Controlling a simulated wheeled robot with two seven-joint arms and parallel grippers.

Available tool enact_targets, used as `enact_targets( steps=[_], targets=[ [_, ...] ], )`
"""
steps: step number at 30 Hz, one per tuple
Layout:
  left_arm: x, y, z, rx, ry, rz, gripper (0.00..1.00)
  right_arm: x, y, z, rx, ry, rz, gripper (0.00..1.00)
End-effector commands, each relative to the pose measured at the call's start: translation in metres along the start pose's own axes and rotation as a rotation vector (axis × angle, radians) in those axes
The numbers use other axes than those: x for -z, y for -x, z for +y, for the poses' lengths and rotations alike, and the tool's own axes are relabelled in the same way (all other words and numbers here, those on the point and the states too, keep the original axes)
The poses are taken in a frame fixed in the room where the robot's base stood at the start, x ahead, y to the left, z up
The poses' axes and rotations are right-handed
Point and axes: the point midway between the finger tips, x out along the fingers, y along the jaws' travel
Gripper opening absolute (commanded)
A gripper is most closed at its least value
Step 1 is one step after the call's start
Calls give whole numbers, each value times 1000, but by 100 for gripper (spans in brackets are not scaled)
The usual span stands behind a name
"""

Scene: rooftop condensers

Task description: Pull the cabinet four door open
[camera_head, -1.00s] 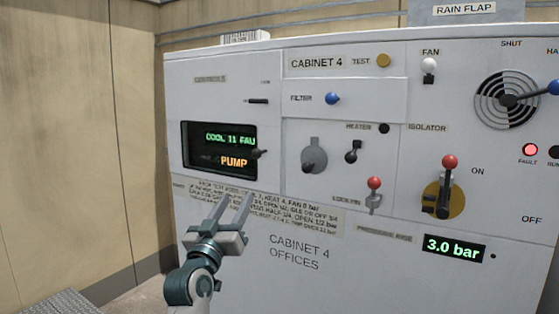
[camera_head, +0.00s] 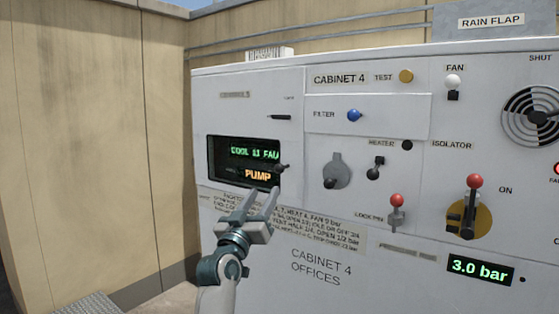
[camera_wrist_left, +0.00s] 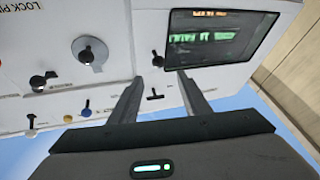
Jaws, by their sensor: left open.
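Cabinet 4 (camera_head: 330,284) is a white housing in the head view. Its controls door (camera_head: 238,110) lies flush at the upper left, with a dark window (camera_head: 222,165) showing green and orange text. A small black knob (camera_head: 283,168) sits at the window's right edge; in the wrist view the knob (camera_wrist_left: 158,60) is beyond the fingertips, between them. A small black slide (camera_head: 281,117) is above the window. My left gripper (camera_head: 263,191) is open and empty, just below and left of the knob in the head view; contact cannot be told. My right gripper is not in view.
Right of the door are a blue filter knob (camera_head: 354,115), a grey round dial (camera_head: 336,171), a red-topped lock pin (camera_head: 397,205) and a red isolator lever (camera_head: 474,195). A tan wall (camera_head: 100,130) stands at the left, with some open floor before it.

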Motion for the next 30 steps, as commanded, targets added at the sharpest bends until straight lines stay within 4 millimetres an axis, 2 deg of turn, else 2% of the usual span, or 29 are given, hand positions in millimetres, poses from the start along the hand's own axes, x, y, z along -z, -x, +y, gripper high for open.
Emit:
enact_targets(
  steps=[6, 18, 24, 30],
  targets=[
    [4, -36, 1, 0, 0, -1, 43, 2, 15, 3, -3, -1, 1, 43],
    [4, -92, 0, 4, -2, -2, 43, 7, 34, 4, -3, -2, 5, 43],
    [3, -114, -2, 7, -3, -2, 43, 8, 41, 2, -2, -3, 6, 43],
    [3, -127, -3, 9, -4, -2, 43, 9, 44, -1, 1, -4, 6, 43]
  ],
)
